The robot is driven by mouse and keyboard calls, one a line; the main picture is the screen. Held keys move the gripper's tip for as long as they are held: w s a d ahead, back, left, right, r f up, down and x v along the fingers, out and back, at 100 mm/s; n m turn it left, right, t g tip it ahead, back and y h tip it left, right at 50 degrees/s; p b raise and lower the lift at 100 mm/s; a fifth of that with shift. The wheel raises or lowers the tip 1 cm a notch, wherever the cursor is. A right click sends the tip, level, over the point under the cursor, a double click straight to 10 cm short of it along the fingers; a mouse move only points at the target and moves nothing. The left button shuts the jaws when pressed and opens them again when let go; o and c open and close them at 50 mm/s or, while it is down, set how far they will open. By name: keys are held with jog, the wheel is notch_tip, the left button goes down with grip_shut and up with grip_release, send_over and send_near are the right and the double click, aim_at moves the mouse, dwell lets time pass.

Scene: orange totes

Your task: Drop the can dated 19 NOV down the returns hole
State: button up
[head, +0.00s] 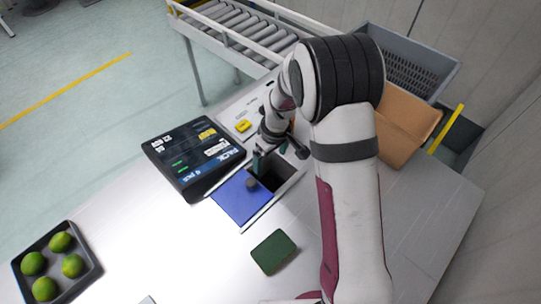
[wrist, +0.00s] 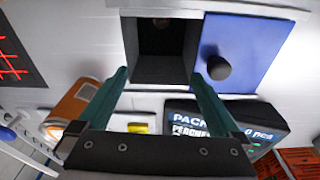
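My gripper (head: 262,156) is over the square returns hole in the table. In the wrist view its two green fingers (wrist: 160,76) are spread apart with nothing between them. The dark hole (wrist: 160,55) lies open beyond the fingertips, with a faint brownish spot inside that I cannot identify. A blue cover with a dark knob (wrist: 243,48) lies beside the hole; the cover also shows in the head view (head: 238,201).
A black PACK display box (head: 193,158) stands left of the hole, with a small yellow object (head: 243,126) behind. A tray (head: 89,271) of green fruit is front left. A dark green pad (head: 273,251) lies in front. A cardboard box (head: 402,125) and grey crate (head: 448,72) stand back right.

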notch_tip(320, 180, up, 16)
jog(key=s+d, duration=0.1)
jog(key=shift+s+d+f, duration=0.15)
jog(key=shift+s, duration=0.1)
dwell(0.6)
jog(key=s+d+r+m, duration=0.1)
jog(key=s+d+m, duration=0.1)
jog(key=s+m, duration=0.5)
jog(key=s+d+r+m+g, duration=0.1)
jog(key=s+m, duration=0.5)
jog(key=s, duration=1.3)
jog(key=shift+s+d+r+m+y, duration=0.15)
jog(key=shift+d+r+m+y, duration=0.25)
jog(key=shift+d, duration=0.5)
jog(key=shift+c, duration=0.3)
